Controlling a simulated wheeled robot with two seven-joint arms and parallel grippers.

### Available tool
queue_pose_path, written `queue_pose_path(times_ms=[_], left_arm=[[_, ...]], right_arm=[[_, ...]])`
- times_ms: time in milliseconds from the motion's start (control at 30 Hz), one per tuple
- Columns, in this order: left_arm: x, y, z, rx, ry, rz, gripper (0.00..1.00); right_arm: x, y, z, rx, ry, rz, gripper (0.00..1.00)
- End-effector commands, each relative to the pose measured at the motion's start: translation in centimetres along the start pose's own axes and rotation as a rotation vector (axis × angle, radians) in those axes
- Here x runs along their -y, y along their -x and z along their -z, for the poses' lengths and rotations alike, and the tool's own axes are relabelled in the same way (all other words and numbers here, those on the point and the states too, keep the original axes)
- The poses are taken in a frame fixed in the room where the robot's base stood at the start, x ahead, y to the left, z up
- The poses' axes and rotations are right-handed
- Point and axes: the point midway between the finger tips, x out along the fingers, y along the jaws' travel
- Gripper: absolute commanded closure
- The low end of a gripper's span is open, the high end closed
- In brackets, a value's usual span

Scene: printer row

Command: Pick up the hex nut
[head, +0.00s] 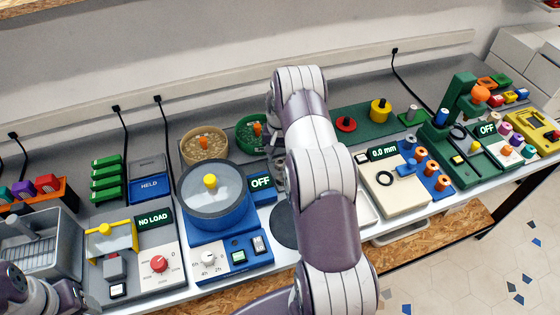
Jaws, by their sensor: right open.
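I cannot make out a hex nut in the head view; it may be hidden behind my right arm or too small to tell. My right gripper (279,168) is open and mostly hidden by my own forearm. It points down over the bench, between the blue machine with the round grey lid (215,205) and the white plate with the black ring. I cannot see anything between its fingers. Part of my left arm shows at the lower left corner, but its gripper is out of view.
A tan round bin (204,146) and a green round bin (251,134) stand behind the blue machine. A white gauge plate (399,200) lies right of my arm. A dark round pad (286,228) lies by the bench's front edge. A green press (462,108) stands further right.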

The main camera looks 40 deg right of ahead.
Motion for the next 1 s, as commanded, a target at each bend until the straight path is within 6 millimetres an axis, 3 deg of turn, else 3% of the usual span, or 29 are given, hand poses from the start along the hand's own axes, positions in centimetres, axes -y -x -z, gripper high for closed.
queue_pose_path(times_ms=[33, 200, 400, 533, 833, 1000], left_arm=[[0.0, 1.2, 0.1, -0.001, 0.0, 0.0, 0.41], [0.0, 1.3, 0.2, 0.0, 0.0, 0.0, 0.41], [0.0, 1.2, 0.1, 0.0, 0.0, 0.0, 0.41], [0.0, 1.2, 0.1, 0.0, 0.0, 0.0, 0.41], [0.0, 1.1, 0.1, 0.0, 0.0, 0.0, 0.41], [0.0, 0.4, 0.1, 0.0, 0.0, 0.0, 0.41]], right_arm=[[-0.1, -0.4, -0.1, 0.003, 0.0, -0.001, 0.5], [-0.1, -2.7, 0.0, -0.001, 0.0, 0.0, 0.5], [-0.1, -2.9, 0.0, -0.001, 0.001, 0.0, 0.5], [-0.1, -2.9, 0.0, -0.002, 0.001, 0.0, 0.93], [-0.1, -2.8, 0.1, -0.002, 0.001, 0.001, 0.93], [-0.1, -1.4, 0.1, -0.005, 0.001, 0.001, 0.93]])
